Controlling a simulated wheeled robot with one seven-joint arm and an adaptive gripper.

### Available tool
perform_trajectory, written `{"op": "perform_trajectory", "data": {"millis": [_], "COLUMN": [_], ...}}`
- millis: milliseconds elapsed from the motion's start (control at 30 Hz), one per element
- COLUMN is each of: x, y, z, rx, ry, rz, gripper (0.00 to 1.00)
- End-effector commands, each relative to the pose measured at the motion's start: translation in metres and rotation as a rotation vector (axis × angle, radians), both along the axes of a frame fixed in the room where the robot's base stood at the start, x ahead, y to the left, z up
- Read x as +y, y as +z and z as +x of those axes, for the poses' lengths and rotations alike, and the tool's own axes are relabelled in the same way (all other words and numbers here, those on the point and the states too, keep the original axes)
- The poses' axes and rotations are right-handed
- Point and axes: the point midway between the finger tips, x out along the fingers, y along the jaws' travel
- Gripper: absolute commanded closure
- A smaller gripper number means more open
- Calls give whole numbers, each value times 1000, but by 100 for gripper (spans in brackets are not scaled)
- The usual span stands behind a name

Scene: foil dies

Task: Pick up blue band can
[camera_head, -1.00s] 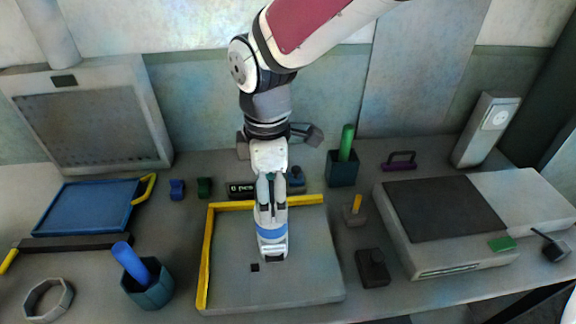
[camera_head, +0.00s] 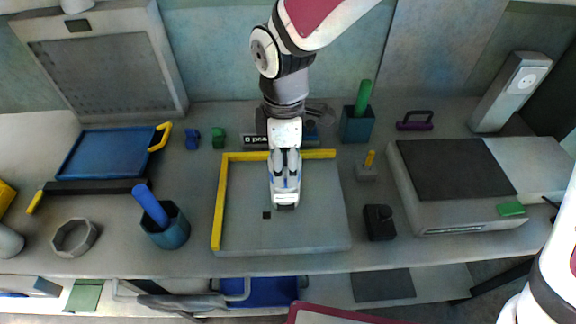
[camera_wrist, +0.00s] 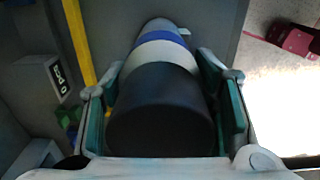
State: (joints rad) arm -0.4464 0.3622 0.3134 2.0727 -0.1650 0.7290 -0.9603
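The blue band can (camera_head: 285,201), white with a blue band, stands on the grey tray (camera_head: 320,225). In the wrist view the can (camera_wrist: 160,112) points its black end toward me, with a white ring, the blue band and more white beyond. My gripper (camera_head: 285,178) is down over the can, with one finger on each side. In the wrist view the fingers (camera_wrist: 165,85) are apart and very close to the can's sides; firm contact is not clear. In the head view the fingers hide much of the blue band.
A yellow strip (camera_head: 220,205) edges the tray's left and back sides. A dark block (camera_head: 379,223) lies right of the tray, and a teal cup with a blue rod (camera_head: 166,232) stands left. A grey machine (camera_head: 455,185) is further right. The tray around the can is mostly clear.

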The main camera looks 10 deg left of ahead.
Motion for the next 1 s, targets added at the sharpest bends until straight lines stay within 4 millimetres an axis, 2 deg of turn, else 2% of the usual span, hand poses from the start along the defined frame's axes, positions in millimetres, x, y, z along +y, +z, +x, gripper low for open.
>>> {"op": "perform_trajectory", "data": {"millis": [33,100,533,833,1000], "x": [0,0,0,0,3], "y": [0,0,6,39,43], "z": [0,0,-1,-2,-40], "rx": [1,1,0,-2,2], "ry": [0,0,-1,-1,4], "rz": [0,0,0,1,-1], "gripper": [87,100,100,100,100]}}
